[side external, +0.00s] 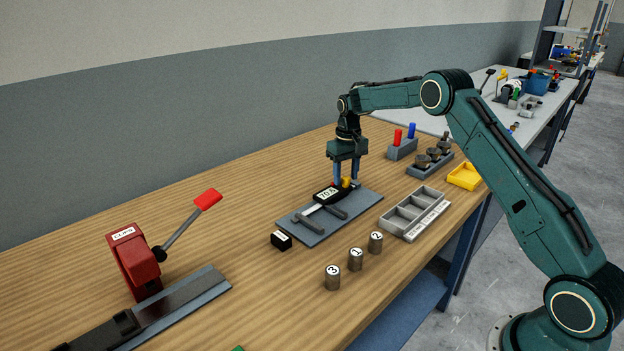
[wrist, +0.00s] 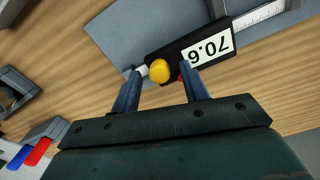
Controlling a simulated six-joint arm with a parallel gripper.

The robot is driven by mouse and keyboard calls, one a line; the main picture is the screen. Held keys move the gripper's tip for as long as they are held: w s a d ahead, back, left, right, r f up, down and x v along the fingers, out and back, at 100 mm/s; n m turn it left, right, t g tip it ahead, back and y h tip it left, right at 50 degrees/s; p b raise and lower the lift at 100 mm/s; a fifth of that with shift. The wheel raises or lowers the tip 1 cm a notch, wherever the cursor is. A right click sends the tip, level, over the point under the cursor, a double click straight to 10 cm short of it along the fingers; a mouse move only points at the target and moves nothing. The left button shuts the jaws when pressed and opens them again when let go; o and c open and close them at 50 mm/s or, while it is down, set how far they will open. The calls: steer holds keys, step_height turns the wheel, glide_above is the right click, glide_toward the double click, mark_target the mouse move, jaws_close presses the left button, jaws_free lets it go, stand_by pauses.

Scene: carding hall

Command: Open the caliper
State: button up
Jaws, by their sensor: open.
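The caliper (side external: 329,193) lies on a grey mat (side external: 360,208), its black slider carrying a white display. In the wrist view the display (wrist: 209,50) is upside down and seems to read 70.6. A yellow knob (side external: 346,182) sits at the slider's end; it also shows in the wrist view (wrist: 160,71). Two grey jaws stand apart on the mat. My gripper (side external: 344,183) is open and points down over that end. In the wrist view its fingertips (wrist: 160,70) lie either side of the knob, with a gap showing. A red spot beside the right fingertip is partly hidden.
A grey compartment tray (side external: 414,213) and yellow bin (side external: 464,176) are right. A red lever press (side external: 136,260) stands left.

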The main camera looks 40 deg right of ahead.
steer(key=shift+r, duration=0.1)
step_height(320, 180, up, 14)
steer(key=shift+f, duration=0.2)
stand_by(0.5)
stand_by(0.3)
steer(key=s+a+r+n+t, duration=0.1)
steer(key=s+a+r, duration=0.55)
steer(key=s, duration=0.25)
steer(key=s+a+r+t, duration=0.2)
steer(key=s+a+r, duration=0.4)
steer(key=s+r, duration=0.15)
steer(key=s+a+f+t, duration=0.1)
steer(key=s+a+f, duration=0.1)
steer(key=s, duration=0.6)
steer(key=s+a+f+n, duration=0.1)
steer(key=s+a+f, duration=0.1)
steer(key=s, duration=0.6)
steer(key=s+a+f+n+t, duration=0.1)
steer(key=s+a+f, duration=0.1)
steer(key=s, duration=0.5)
steer(key=shift+s+a+f+t, duration=0.3)
steer(key=shift+s+f, duration=0.1)
steer(key=shift+f, duration=0.35)
